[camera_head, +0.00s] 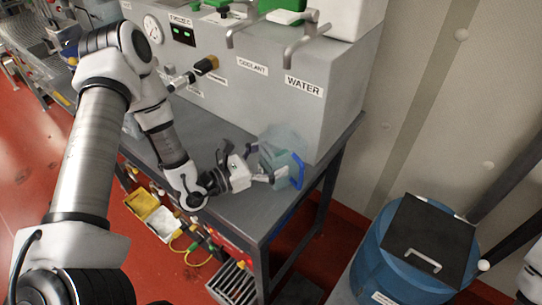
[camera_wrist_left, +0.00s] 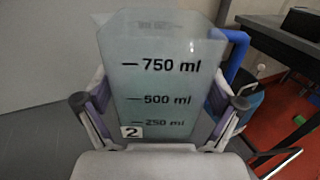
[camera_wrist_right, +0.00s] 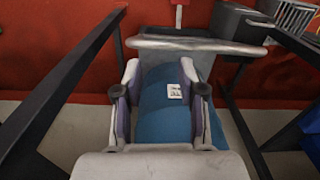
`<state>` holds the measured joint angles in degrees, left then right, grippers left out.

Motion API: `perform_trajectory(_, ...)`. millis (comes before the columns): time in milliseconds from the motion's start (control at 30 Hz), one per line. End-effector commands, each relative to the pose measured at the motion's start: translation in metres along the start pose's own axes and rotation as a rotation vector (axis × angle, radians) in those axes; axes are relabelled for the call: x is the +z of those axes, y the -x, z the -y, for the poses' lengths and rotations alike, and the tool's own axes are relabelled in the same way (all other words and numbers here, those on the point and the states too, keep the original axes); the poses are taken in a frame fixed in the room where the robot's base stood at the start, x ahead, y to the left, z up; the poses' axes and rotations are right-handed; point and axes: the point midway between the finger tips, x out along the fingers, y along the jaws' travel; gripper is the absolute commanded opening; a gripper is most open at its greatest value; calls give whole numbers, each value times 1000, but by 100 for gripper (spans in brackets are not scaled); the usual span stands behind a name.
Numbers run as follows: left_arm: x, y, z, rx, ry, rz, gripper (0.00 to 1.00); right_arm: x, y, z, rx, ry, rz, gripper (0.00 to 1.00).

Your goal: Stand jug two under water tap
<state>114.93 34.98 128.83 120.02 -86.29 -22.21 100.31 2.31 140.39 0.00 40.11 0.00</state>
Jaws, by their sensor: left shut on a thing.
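My left gripper (camera_head: 268,175) is shut on jug two (camera_head: 280,145), a clear bluish jug with a blue handle. In the left wrist view the jug (camera_wrist_left: 160,75) shows a "2" label and ml marks, with a finger on each side; it looks upright. The jug is at the right end of the grey bench, below and in front of the "WATER" label. The water tap (camera_head: 303,42) juts out above it. I cannot tell whether the jug's base touches the bench. My right gripper (camera_wrist_right: 160,105) has its fingers apart, with nothing clearly held.
The coolant tap (camera_head: 242,30) is left of the water tap. The grey bench top (camera_head: 235,210) is bare in front of the jug. A blue drum (camera_head: 375,255) with a black lid stands on the floor at right. A wall is close behind.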

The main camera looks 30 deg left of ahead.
Motion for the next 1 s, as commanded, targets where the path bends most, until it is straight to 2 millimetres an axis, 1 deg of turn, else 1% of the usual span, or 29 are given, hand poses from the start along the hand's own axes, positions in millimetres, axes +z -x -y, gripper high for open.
perform_trajectory(133, -4, 0, 0, 0, -1, 3, 32, 0, -6, 0, 0, 0, 1, 40)
perform_trajectory(167, -3, 0, 0, 0, -1, 1, 100, 0, -5, 0, 0, 0, 1, 40)
perform_trajectory(467, -1, 0, 0, -1, -1, 2, 100, 0, -3, 0, 0, 0, 0, 40)
perform_trajectory(567, 6, 0, 0, -1, -1, 2, 100, 0, 5, 0, 0, 0, 1, 40)
perform_trajectory(600, 1, 5, -1, 3, 2, 2, 100, 0, 1, 0, 0, 0, 0, 40)
perform_trajectory(667, 1, 13, -3, 6, 3, 2, 100, 0, 0, 0, 0, 0, 0, 40)
perform_trajectory(767, 2, 31, -2, 7, 5, 5, 100, 0, 0, 0, 0, 0, 1, 40)
perform_trajectory(933, 3, 63, -2, 8, 4, 6, 100, 0, 6, 0, 0, 0, 1, 40)
perform_trajectory(1000, 5, 75, -3, 8, 4, 5, 100, 0, 13, 0, 0, 0, 1, 40)
